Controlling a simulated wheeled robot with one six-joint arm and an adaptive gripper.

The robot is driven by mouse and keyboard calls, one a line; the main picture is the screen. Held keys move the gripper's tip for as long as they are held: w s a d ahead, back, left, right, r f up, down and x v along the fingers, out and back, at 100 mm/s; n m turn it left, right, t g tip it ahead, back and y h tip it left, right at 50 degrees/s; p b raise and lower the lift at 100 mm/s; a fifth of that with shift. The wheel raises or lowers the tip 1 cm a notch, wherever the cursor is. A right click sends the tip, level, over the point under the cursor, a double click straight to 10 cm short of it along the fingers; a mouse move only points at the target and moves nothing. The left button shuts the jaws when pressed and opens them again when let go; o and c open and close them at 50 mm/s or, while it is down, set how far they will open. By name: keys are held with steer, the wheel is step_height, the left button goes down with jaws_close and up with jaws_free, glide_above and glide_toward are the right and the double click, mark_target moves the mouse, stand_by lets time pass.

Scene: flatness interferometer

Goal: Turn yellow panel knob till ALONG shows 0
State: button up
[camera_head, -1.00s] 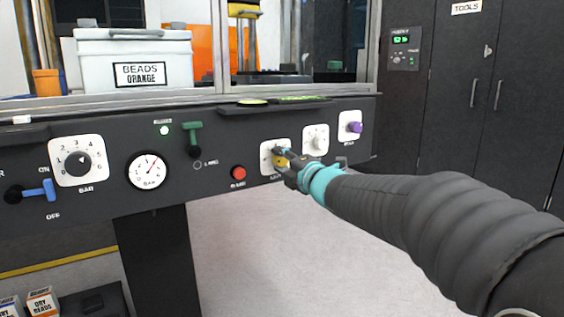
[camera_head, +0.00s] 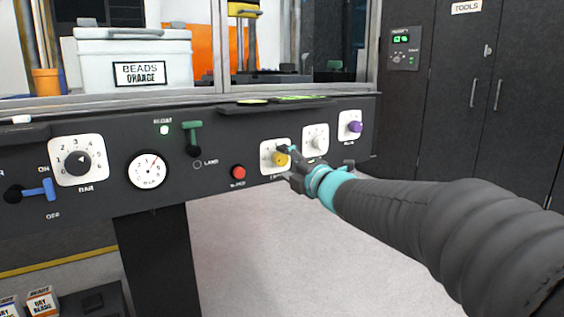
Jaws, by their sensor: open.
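The yellow knob (camera_head: 281,159) sits on a white square plate (camera_head: 266,149) on the dark front panel. My gripper (camera_head: 288,157) is open at the knob, in front of its right side. I cannot tell whether the fingers touch the knob. Part of the plate and its lower label are hidden by the gripper. An ALONG readout is not legible; a small green-lit display (camera_head: 401,39) on the dark unit at the right is too small to read.
A white knob (camera_head: 317,142) and a purple knob (camera_head: 355,127) are close by on the right. A red button (camera_head: 238,172), a green lever (camera_head: 192,138), a gauge (camera_head: 148,170) and a blue lever (camera_head: 40,190) are to the left. A ledge (camera_head: 272,107) juts out above.

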steer(key=v, duration=0.9)
steer(key=shift+s, duration=0.25)
